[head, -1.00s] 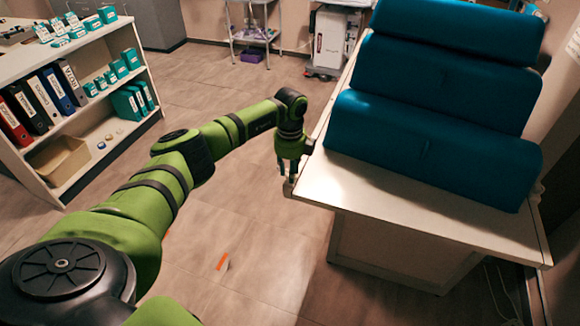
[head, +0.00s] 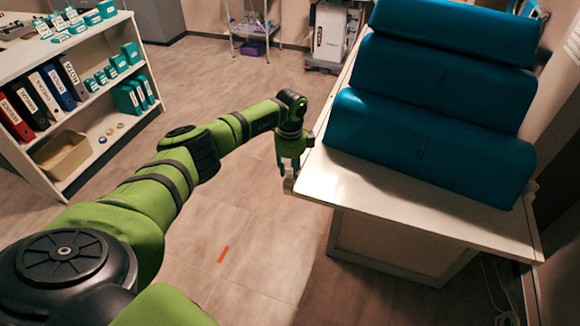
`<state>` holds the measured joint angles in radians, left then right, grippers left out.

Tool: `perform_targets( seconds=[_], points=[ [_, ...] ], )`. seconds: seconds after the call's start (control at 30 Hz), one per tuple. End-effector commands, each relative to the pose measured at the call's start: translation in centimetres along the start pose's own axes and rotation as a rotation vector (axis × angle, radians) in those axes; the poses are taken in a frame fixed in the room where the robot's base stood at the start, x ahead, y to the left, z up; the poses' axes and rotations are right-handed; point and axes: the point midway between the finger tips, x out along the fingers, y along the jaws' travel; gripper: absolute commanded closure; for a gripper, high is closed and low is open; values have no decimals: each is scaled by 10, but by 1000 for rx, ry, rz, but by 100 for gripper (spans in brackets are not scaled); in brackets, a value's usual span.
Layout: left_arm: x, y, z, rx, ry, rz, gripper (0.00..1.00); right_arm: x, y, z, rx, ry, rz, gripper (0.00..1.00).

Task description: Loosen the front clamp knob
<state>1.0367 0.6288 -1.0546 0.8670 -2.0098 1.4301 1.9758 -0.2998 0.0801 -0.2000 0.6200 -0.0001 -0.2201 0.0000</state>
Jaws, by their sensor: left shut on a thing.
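My left gripper (head: 287,168) points down at the left corner of the white table (head: 330,187). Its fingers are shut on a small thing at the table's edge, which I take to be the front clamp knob. The knob is mostly hidden by the fingers and too small to make out. My right gripper is not in view.
Several blue padded cushions (head: 425,150) lie on the table. A shelf unit (head: 100,150) with binders and boxes stands at the left. A cart (head: 328,35) and a small trolley (head: 253,28) stand at the back.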

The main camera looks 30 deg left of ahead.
Motion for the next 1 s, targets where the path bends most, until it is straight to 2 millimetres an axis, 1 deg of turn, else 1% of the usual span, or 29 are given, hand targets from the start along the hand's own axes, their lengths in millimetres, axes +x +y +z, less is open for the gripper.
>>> perform_targets(
  seconds=[0.33, 0.37, 0.4, 0.77, 0.87, 0.97, 1.0],
  points=[
    [1, 1, -2, -6, 4, 2, 100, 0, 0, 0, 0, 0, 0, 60],
    [1, 1, -2, -6, 4, 2, 58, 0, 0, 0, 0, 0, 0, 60],
    [1, 1, -2, -6, 4, 2, 48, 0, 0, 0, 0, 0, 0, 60],
    [-2, 0, 0, -4, 2, -1, 48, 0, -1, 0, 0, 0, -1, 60],
    [-11, -1, 0, -4, 3, -4, 48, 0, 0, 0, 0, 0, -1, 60],
    [-28, -1, 0, -3, 3, -5, 48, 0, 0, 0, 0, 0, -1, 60],
    [-37, -1, 0, -4, 3, -5, 48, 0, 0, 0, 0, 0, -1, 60]
  ],
)
